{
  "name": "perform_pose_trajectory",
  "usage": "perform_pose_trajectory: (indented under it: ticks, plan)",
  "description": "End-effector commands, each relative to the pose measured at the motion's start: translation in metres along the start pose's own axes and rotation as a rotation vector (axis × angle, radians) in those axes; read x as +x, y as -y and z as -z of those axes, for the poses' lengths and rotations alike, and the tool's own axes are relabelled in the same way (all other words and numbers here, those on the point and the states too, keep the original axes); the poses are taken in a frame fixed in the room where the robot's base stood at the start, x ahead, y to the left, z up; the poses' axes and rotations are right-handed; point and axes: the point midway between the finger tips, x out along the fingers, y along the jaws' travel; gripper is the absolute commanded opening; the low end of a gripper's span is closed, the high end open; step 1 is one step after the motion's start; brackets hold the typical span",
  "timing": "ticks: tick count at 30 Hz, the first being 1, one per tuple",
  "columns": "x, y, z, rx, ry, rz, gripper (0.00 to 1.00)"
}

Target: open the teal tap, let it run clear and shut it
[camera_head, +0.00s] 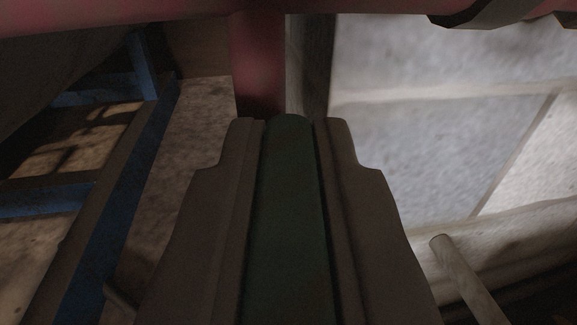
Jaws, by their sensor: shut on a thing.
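A dark green-teal bar (290,220), which looks like the teal tap's lever, runs up the middle of the head camera view. My gripper (290,130) is shut on it, with one grey-brown finger along each side. The bar's rounded far end shows just beyond the fingertips. The rest of the tap, including any spout or flow, is not visible, so I cannot tell whether it is open or shut.
A red horizontal pipe (150,18) crosses the top, with a red upright (258,65) just beyond my fingertips. A blue frame (110,215) stands at the left. A pale round beam (505,235) lies lower right. Grey paved ground (430,150) shows at the right.

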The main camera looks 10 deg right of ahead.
Motion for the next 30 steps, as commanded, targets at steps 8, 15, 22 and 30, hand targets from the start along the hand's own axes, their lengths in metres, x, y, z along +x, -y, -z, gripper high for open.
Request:
perform_pose_trajectory:
  ticks: [8,15,22,30]
  plan:
    - [-0.0001,-0.0006,0.0005,0.001,0.0,-0.095,0.0]
    - [-0.0001,-0.0007,0.0006,0.0,0.0,-0.097,0.0]
    - [-0.0002,-0.0007,0.0004,0.0,0.0,-0.096,0.34]
    - [-0.0003,-0.0008,0.0002,0.0,0.001,-0.096,0.34]
